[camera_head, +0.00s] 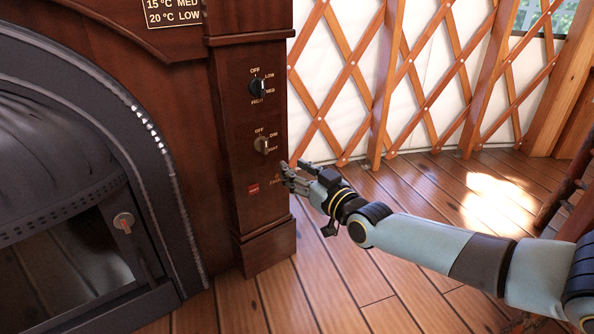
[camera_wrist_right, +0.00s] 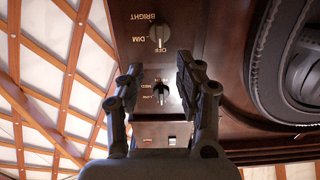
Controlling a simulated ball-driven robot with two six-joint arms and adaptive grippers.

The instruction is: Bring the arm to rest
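My right gripper (camera_head: 290,174) reaches in from the right, close to the front of a dark wooden control post (camera_head: 252,218). In the right wrist view my right gripper (camera_wrist_right: 158,78) has its two fingers spread with nothing between them. The post carries a black knob (camera_head: 257,87) marked OFF, LOW, MED, HIGH. A red switch (camera_head: 253,188) sits lower, beside my fingers. My left gripper is not in view.
A dark arched stove door (camera_head: 70,170) with a handle (camera_head: 123,222) stands left of the post. A lattice wall (camera_head: 410,75) runs behind. The plank floor (camera_head: 400,185) around my arm looks mostly clear. Dark wooden furniture (camera_head: 572,195) stands at the right edge.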

